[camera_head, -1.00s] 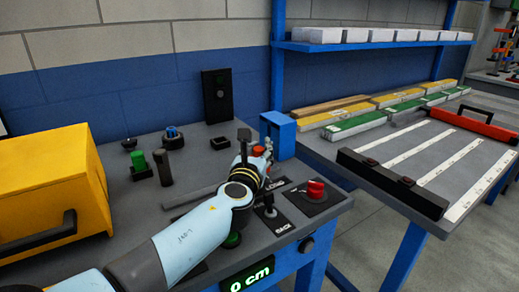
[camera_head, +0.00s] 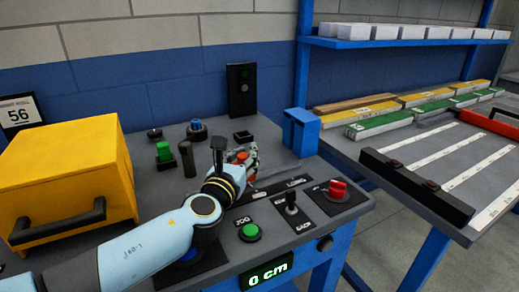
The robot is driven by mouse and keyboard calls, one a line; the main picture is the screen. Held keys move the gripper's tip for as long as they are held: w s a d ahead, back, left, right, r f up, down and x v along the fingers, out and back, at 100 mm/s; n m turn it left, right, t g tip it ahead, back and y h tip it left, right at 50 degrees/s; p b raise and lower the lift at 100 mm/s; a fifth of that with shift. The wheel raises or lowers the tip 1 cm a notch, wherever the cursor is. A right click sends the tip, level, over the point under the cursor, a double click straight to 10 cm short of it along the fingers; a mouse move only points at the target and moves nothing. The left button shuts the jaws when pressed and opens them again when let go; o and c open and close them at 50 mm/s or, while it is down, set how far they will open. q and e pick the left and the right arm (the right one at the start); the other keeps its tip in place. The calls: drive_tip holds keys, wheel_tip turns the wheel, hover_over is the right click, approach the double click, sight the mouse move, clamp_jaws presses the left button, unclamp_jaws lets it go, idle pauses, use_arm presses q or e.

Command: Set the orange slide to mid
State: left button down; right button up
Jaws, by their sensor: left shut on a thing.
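The orange slide (camera_head: 240,157) shows only in part, in the middle of the panel on the grey bench top. My left gripper (camera_head: 250,163) is around it and shut on it, and its fingers hide much of it. A dark track with white lettering (camera_head: 272,192) runs to the right of the gripper; the lettering is too small to read surely. My left arm hides the track's left part. My right gripper is out of view.
A green button (camera_head: 250,232), a black lever (camera_head: 291,203) and a red knob (camera_head: 338,189) stand along the bench front. A yellow box (camera_head: 65,180) is at left. A blue block (camera_head: 300,131) stands behind to the right. A display (camera_head: 268,272) reads 0 cm.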

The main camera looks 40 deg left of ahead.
use_arm(q)
drive_tip(key=shift+s+d+f, duration=0.1)
drive_tip(key=shift+d+f, duration=0.15)
drive_tip(key=shift+f, duration=0.1)
drive_tip(key=c, duration=1.6)
unclamp_jaws()
drive_tip(key=shift+d, duration=0.1)
drive_tip(key=shift+o, duration=1.2)
drive_tip(key=shift+d+r, duration=0.15)
drive_tip(key=shift+o, duration=1.7)
drive_tip(key=shift+r, duration=0.1)
drive_tip(key=v, duration=0.7)
drive_tip(key=shift+s, duration=0.2)
